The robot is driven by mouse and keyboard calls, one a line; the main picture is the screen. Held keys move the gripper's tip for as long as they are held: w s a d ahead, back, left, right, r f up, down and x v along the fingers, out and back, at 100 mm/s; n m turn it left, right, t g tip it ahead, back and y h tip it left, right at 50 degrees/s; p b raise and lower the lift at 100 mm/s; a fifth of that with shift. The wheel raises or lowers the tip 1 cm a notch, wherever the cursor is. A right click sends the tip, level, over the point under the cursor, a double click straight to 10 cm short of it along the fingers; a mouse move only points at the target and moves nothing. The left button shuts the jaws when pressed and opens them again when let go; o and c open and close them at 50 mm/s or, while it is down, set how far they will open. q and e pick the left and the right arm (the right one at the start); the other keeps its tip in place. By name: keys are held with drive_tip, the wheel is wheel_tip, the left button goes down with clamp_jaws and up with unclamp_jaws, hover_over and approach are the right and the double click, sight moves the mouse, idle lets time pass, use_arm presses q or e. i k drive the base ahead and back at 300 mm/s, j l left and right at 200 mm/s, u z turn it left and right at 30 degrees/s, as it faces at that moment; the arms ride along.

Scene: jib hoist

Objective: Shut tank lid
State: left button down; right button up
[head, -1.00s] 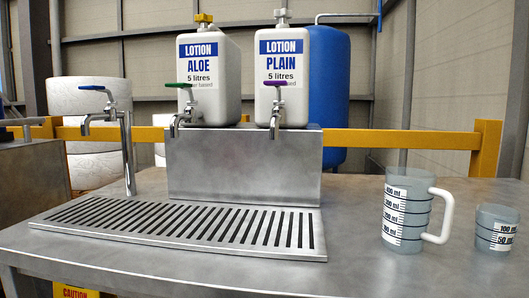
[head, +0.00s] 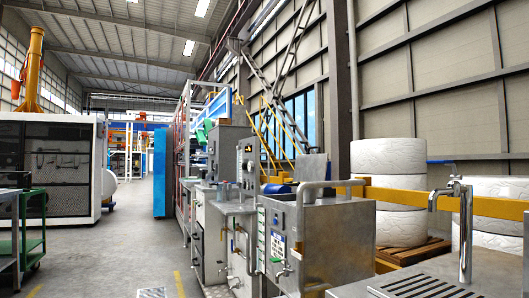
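A box-shaped steel tank (head: 338,232) stands right of centre in the head view, with a pipe rail along its top edge and labels and valves on its left face. A grey metal plate (head: 311,167) stands raised at the back of the tank's top. It looks like the tank lid standing open, but its hinge is hidden and the tank's inside cannot be seen from here. Neither of my grippers is in view.
A steel bench with a tap (head: 459,205) and drain grate is at the right front. More steel cabinets (head: 232,212) line up behind the tank. A green cart (head: 33,230) stands at the left. The grey floor (head: 115,255) between is open.

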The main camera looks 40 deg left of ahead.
sight(309, 167)
drive_tip(key=i+j+u, duration=0.25)
drive_tip(key=j, duration=0.2)
drive_tip(key=i+j+u, duration=0.1)
drive_tip(key=j+u, duration=0.15)
drive_tip(key=j, duration=0.15)
drive_tip(key=i+j+u, duration=0.25)
drive_tip(key=j, duration=0.15)
